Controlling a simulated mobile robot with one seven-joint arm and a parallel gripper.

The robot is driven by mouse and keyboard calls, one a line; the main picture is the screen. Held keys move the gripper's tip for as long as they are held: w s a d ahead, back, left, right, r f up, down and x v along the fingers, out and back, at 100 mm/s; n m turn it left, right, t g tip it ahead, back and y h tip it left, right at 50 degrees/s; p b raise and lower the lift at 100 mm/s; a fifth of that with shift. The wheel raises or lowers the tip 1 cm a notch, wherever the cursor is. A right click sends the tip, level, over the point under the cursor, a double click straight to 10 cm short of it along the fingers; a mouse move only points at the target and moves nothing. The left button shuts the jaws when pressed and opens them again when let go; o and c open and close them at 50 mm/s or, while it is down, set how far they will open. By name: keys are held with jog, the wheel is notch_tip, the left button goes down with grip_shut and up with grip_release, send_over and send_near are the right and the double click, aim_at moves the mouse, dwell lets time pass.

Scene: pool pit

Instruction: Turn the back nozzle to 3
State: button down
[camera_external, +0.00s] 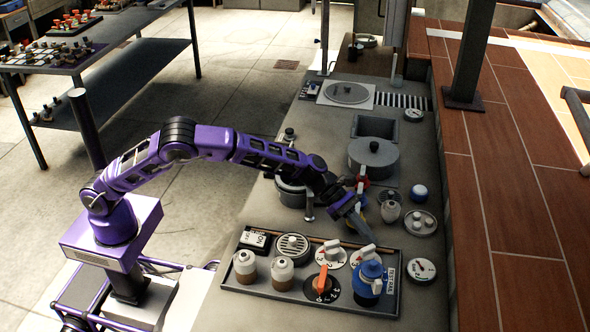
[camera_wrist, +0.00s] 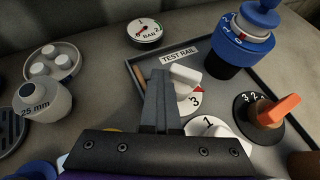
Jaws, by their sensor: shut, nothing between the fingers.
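A white dial with a white lever handle (camera_external: 363,251) stands at the back right of the grey tray. In the wrist view its handle (camera_wrist: 187,74) lies across the dial, with a red mark and a "3" on the dial face just below its right end. A second white dial (camera_external: 331,256) stands left of it and shows a "1" in the wrist view (camera_wrist: 215,128), partly hidden by my gripper. No label tells which is the back nozzle. My gripper (camera_wrist: 158,76) is shut and empty, its tips just left of the handle; whether they touch it I cannot tell.
An orange knob (camera_external: 322,281) on a black dial and a blue-topped valve (camera_external: 370,279) stand at the tray's front. Two jars and a round grille fill its left side. A gauge (camera_wrist: 145,30) and a "25 mm" jar (camera_wrist: 42,105) stand outside the tray.

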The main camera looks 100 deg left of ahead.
jog(key=shift+s+d, duration=0.15)
jog(key=shift+d, duration=0.55)
jog(key=shift+s+a+r, duration=0.15)
jog(key=s+a+r, duration=0.1)
jog(key=a, duration=0.1)
jog(key=s+a+r, duration=0.2)
jog(key=a, duration=0.1)
jog(key=s+a+r, duration=0.2)
jog(key=shift+a+r+p, duration=0.1)
jog(key=shift+a+p, duration=0.05)
jog(key=shift+p, duration=0.15)
jog(key=w+a+r+n+t+y, duration=0.2)
jog(key=w+r+n+t+y, duration=0.15)
jog(key=r+n, duration=0.5)
jog(key=s+d+f+n+g+y+p, duration=0.2)
jog(key=s+d+f+n+g, duration=0.55)
jog(key=n, duration=0.75)
jog(key=w+d+f+t, duration=0.1)
jog(key=w, duration=0.1)
jog(key=w+d+f+t, duration=0.1)
jog(key=w+f, duration=0.1)
jog(key=w+f+t+b, duration=0.1)
jog(key=w+f, duration=0.1)
jog(key=shift+w+d+f, duration=0.2)
jog(key=shift+w+d, duration=0.05)
jog(key=shift+d, duration=0.15)
